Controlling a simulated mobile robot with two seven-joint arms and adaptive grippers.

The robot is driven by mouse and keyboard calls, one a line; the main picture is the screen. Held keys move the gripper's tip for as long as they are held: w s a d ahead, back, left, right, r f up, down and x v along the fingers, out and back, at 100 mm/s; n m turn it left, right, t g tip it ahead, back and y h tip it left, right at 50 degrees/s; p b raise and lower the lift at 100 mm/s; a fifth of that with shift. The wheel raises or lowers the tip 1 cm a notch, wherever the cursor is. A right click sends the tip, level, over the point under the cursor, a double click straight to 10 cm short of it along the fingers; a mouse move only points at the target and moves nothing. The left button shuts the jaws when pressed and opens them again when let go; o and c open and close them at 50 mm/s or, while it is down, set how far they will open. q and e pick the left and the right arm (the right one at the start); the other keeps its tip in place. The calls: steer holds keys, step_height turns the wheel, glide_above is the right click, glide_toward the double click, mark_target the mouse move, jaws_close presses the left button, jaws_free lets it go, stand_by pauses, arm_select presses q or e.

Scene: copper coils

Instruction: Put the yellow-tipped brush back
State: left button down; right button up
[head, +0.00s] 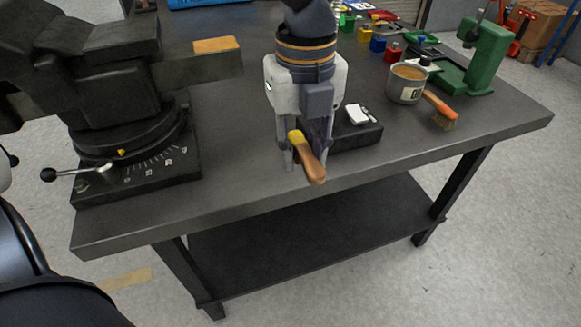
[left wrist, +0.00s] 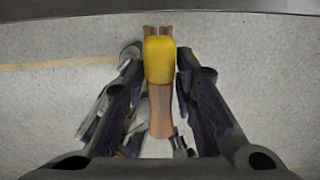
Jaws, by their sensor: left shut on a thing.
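The yellow-tipped brush (head: 312,168) has a wooden handle and a yellow end, and it is in my left gripper (head: 304,155) above the front part of the dark table. In the left wrist view the brush (left wrist: 159,65) lies between the two fingers of the left gripper (left wrist: 160,90), yellow end towards the camera's top. The left gripper is shut on it. The brush's bristles cannot be made out. My right gripper is not in view.
A dark block (head: 360,135) with a white item on it stands just right of the gripper. A grey cup (head: 406,84), an orange-handled brush (head: 440,110) and a green press (head: 486,55) stand further right. A large dark machine (head: 125,120) fills the table's left.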

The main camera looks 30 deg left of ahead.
arm_select(q)
steer(key=b, duration=0.2)
glide_above(287, 179)
step_height(287, 179, down, 8)
steer(key=shift+r, duration=0.2)
step_height(287, 179, down, 3)
steer(key=shift+w, duration=0.1)
steer(key=shift+r, duration=0.1)
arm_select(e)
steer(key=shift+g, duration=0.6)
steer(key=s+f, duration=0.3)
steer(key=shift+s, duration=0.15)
arm_select(q)
steer(key=c, duration=1.3)
jaws_free()
